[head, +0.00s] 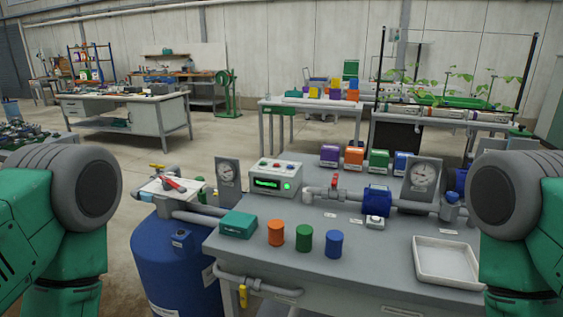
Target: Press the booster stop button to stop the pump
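A pale control box (275,180) stands on the grey bench, with a lit green display, a green lamp and a few small buttons on its sloped top. A small pale box with a round white button (375,221) sits on the bench in front of a blue pump (377,200), which is set in the grey pipe run. Any label marking the booster stop is too small to read. Neither of my grippers is in view; only green and grey parts of my arms show at the left and right edges, apart from both boxes.
Orange, green and blue cylinders (304,238) and a teal box (238,224) stand along the bench's front left. A white tray (446,261) lies at right. Two gauges (422,178), pipes with a red-handled valve (334,186) and coloured containers stand behind. A blue tank (176,270) stands left.

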